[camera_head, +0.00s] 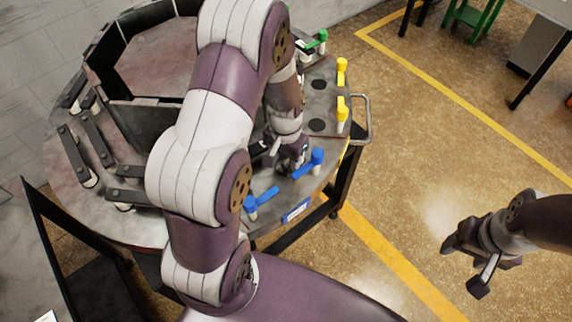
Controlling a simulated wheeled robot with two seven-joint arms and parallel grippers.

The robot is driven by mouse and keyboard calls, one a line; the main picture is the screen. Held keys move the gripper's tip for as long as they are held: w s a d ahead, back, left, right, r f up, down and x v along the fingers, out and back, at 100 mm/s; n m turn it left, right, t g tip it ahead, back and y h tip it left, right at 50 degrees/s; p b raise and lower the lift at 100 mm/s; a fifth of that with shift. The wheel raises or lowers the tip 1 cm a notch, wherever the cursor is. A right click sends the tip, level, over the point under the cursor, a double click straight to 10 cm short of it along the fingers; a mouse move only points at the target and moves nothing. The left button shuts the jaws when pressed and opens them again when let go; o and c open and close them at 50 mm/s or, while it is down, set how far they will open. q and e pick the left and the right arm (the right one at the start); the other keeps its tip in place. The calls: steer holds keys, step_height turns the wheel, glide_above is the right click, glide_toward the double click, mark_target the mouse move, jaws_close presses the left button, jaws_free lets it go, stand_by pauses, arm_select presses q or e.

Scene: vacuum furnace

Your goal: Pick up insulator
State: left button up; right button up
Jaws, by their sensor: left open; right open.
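My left arm reaches across the round metal table, and its gripper (283,158) is low over the front right part, open. A blue-topped piece (317,160) is just right of it, and another blue piece (262,198) lies along the front rim. Two yellow-topped pieces with pale lower parts, one (342,72) farther back and one (342,110) nearer, stand at the right rim. A green-topped piece (318,42) stands at the back. I cannot tell which of these is the insulator. My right gripper (464,270) is open and empty over the floor, away from the table.
The round table (65,205) carries an open dark-walled enclosure (140,125) and several dark bars with pale ends at left. A metal handle (366,120) sticks out at right. Floor between table and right gripper is free, with yellow lines. My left arm hides the table's middle.

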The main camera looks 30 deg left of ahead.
mark_target(286, 162)
arm_select(q)
steer(key=shift+w+f, duration=0.1)
steer(key=shift+f, duration=0.75)
steer(key=c, duration=0.8)
step_height(286, 162, up, 10)
steer(key=shift+p, duration=0.3)
